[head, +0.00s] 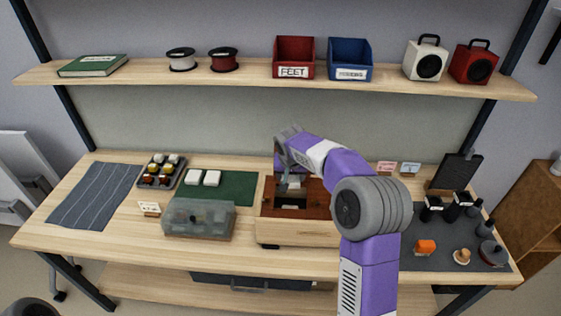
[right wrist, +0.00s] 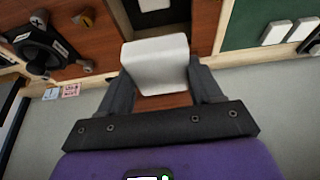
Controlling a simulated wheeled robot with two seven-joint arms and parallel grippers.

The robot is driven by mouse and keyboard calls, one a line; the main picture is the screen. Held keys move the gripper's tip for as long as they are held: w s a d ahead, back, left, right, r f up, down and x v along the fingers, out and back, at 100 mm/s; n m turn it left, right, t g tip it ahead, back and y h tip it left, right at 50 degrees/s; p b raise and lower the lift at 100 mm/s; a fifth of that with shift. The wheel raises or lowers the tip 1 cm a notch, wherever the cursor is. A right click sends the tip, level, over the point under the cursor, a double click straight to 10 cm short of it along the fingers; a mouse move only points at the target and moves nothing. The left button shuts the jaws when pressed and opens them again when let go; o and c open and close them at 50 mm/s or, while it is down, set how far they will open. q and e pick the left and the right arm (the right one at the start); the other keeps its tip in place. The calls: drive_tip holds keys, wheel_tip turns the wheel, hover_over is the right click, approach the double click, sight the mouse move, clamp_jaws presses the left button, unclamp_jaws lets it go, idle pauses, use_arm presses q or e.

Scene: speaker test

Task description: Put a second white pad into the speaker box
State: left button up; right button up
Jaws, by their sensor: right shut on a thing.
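My right gripper (right wrist: 158,72) is shut on a white pad (right wrist: 160,50), which sits between its two fingers. It holds the pad over the speaker box (head: 300,232), a light wooden box with a red-brown top panel (right wrist: 100,72). A dark rectangular opening (right wrist: 178,14) in the panel lies just beyond the pad in the right wrist view. A pale piece (right wrist: 152,5) shows inside the opening; the pad hides part of it. Two more white pads (head: 193,177) (head: 211,178) lie on the green mat (head: 236,188).
A clear lidded case (head: 198,218) stands left of the box. A tray of small parts (head: 161,170) and a striped cloth (head: 95,196) lie further left. A dark mat (head: 430,258) at right carries several parts, including an orange one (head: 425,247). A shelf (head: 150,76) spans above.

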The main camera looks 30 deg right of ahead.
sight(291, 188)
drive_tip(key=shift+s+f+b, duration=0.3)
drive_tip(key=shift+f+b, duration=0.3)
wheel_tip(291, 188, down, 9)
drive_tip(key=b, duration=0.6)
drive_tip(key=shift+r, duration=0.2)
drive_tip(key=shift+w, duration=0.1)
drive_tip(key=o, duration=1.1)
drive_tip(key=shift+c, duration=0.2)
drive_tip(key=shift+r, duration=0.1)
drive_tip(key=p+v, duration=0.1)
drive_tip(key=v, duration=0.6)
drive_tip(key=shift+r, duration=0.2)
